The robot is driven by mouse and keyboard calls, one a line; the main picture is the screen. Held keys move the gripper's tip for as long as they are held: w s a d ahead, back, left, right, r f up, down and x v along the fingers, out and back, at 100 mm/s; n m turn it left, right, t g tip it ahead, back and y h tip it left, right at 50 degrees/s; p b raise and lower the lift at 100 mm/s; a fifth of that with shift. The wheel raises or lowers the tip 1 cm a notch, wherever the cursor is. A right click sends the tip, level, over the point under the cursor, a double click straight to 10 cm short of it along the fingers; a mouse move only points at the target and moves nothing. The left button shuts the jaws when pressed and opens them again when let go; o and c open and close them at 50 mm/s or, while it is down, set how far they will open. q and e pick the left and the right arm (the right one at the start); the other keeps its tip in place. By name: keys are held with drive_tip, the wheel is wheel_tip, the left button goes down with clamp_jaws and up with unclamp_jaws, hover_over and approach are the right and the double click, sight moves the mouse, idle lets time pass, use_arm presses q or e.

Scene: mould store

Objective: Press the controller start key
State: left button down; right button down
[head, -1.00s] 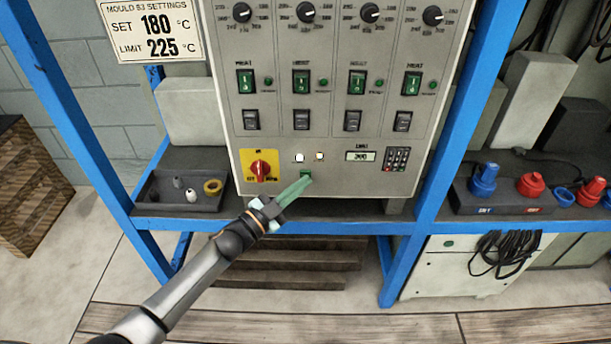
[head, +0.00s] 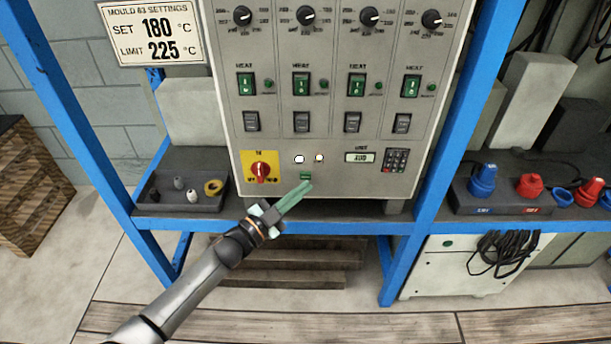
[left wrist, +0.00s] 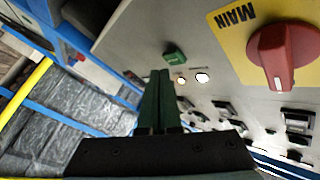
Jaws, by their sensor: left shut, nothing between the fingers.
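The grey controller panel (head: 330,188) stands on the blue rack. Its green start key (head: 305,176) is low on the panel, under two small lamps; it also shows in the left wrist view (left wrist: 174,56). My left gripper (head: 308,186) is shut and empty, its green fingers pointing up at the panel just below the key. In the left wrist view the fingertips (left wrist: 160,72) lie close below the key, with a small gap in the picture. Whether they touch the panel I cannot tell. My right gripper is not in view.
A red main switch on a yellow plate (head: 260,169) is left of the key. The limit display (head: 360,157) and keypad (head: 396,160) are to the right. A dark tray (head: 150,205) with small parts sits left on the shelf. Blue posts (head: 457,120) flank the panel.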

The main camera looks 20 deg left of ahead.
use_arm(q)
drive_tip(key=shift+s+d+p, duration=0.25)
drive_tip(key=shift+s+p, duration=0.15)
drive_tip(key=shift+s, duration=0.4)
drive_tip(key=shift+s+d+p, duration=0.2)
drive_tip(key=shift+s+p, duration=0.2)
drive_tip(key=shift+s, duration=0.4)
drive_tip(key=shift+s+d+p, duration=0.25)
drive_tip(key=shift+s+p, duration=0.15)
drive_tip(key=shift+s, duration=0.4)
